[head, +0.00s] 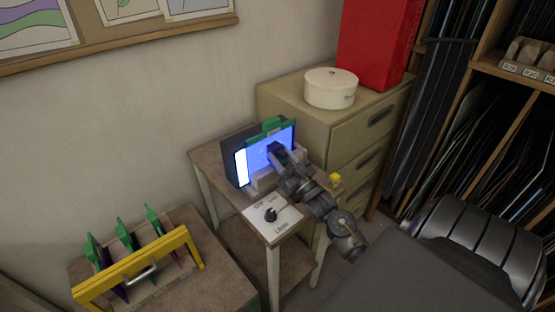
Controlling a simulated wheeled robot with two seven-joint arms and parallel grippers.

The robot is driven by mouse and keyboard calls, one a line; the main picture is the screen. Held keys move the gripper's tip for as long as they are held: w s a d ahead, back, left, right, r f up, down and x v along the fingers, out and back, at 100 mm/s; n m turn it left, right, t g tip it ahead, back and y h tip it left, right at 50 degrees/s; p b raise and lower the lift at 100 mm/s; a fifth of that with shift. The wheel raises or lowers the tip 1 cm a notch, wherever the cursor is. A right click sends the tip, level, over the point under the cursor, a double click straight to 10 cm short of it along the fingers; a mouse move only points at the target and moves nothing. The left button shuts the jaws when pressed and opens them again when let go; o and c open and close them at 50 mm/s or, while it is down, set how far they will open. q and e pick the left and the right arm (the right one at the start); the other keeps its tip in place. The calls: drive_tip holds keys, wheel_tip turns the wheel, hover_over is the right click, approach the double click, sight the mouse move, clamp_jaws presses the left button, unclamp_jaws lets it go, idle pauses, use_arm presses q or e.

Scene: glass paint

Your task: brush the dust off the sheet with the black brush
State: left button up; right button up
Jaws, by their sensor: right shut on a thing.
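The sheet (285,139) shows as a glowing blue panel with a green clip or edge on top. It stands upright in a dark frame (229,162) on a small side table. My right gripper (277,153) is shut in front of the sheet's face. The dark thing at its tip looks like the black brush, mostly hidden by the gripper. I cannot tell whether it touches the sheet. Dust is too small to make out. My left gripper is not in view.
A panel with a black knob (271,214) lies on the table's front. A yellow-handled rack (140,266) with green-topped sheets stands at lower left. A drawer cabinet (300,105) behind holds a round white tin (331,90) and a red box (375,45). Shelves fill the right.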

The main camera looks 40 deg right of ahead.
drive_tip(key=shift+w+d, duration=0.1)
drive_tip(key=shift+d, duration=1.25)
drive_tip(key=shift+d+b, duration=0.35)
drive_tip(key=shift+d, duration=1.5)
drive_tip(key=shift+a, duration=0.1)
